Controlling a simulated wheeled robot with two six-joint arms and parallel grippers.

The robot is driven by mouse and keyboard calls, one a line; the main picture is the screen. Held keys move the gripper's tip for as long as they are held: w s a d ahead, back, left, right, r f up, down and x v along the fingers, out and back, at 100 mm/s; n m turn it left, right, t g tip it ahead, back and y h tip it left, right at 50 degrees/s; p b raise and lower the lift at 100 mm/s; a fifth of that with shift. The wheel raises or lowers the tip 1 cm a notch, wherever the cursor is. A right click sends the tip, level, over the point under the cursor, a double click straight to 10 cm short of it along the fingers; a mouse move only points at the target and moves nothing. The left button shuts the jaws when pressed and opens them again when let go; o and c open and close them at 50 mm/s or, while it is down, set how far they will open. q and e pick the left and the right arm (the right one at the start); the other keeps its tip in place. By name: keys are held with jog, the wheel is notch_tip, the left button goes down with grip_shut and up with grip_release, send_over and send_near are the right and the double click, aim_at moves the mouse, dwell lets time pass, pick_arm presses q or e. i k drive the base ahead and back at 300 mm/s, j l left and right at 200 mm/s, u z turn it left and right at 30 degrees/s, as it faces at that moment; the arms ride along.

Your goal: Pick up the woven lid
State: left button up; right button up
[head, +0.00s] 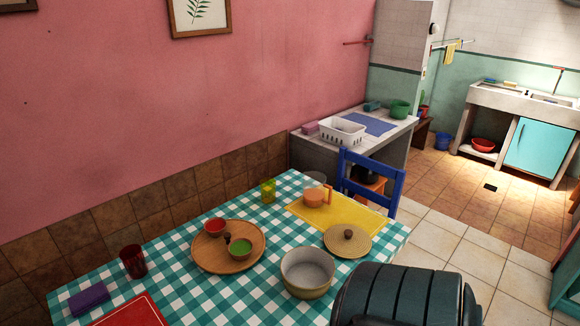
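The woven lid (336,244) is round and tan with a dark brown knob on top. It lies flat on the checked tablecloth, partly over or against the front edge of the yellow mat (362,222). An open round pot (308,275) with a pale grey inside stands just in front and to the left of the lid. Neither gripper shows in the head view.
The table (182,268) also holds a round wooden tray (199,258) with small bowls, an orange cup (314,198), a yellow-green glass (268,190), a dark red glass (133,262) and a purple block (89,300). A blue chair (398,190) stands behind the table.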

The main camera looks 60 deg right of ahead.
aim_at(346, 241)
jog(key=i+z, duration=0.1)
jog(key=z, duration=1.35)
